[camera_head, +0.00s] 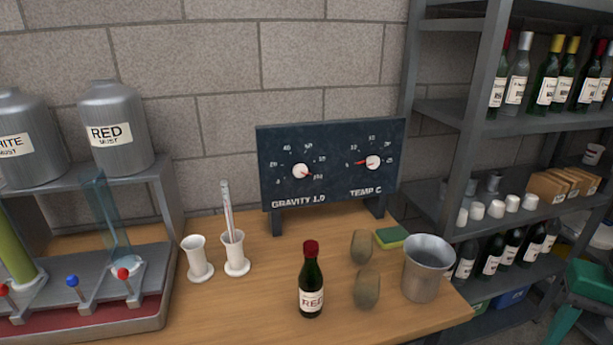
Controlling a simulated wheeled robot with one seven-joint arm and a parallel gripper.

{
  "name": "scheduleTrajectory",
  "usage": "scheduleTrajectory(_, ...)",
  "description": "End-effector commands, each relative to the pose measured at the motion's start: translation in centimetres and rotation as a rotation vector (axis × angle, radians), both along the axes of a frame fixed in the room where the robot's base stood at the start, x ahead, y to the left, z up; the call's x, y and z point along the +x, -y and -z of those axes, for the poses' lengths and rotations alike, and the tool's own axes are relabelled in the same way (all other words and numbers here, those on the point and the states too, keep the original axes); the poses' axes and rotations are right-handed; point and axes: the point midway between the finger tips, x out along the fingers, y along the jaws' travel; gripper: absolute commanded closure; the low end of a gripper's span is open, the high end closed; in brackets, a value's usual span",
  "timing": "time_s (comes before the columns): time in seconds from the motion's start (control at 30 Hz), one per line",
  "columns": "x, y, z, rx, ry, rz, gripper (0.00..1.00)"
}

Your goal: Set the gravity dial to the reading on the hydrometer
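The dark panel (335,187) stands on two legs at the back of the wooden table. Its left dial, the gravity dial (300,170), has a white knob and a red pointer aimed right and slightly down, near the 100 mark. The right dial, the temperature dial (373,162), has its red pointer aimed left. The hydrometer (227,207) stands upright, leaning slightly, in a white cylinder (236,255) left of the panel. Its scale is too small to read. My gripper is not in view.
An empty white cylinder (197,262), a red-capped bottle (311,288), two grey-brown rounded things (361,247) (367,289), a sponge (391,237) and a metal cup (427,270) stand on the table (240,310). A filling rack (85,300) is at left, bottle shelves (460,118) at right.

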Motion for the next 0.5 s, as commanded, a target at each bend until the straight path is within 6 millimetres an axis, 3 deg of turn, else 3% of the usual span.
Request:
scheduleTrajectory(0.07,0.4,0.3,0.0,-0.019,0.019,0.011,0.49)
scheduleTrajectory(0.17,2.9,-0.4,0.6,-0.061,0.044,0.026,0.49)
scheduleTrajectory(0.5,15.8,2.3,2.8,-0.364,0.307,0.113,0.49)
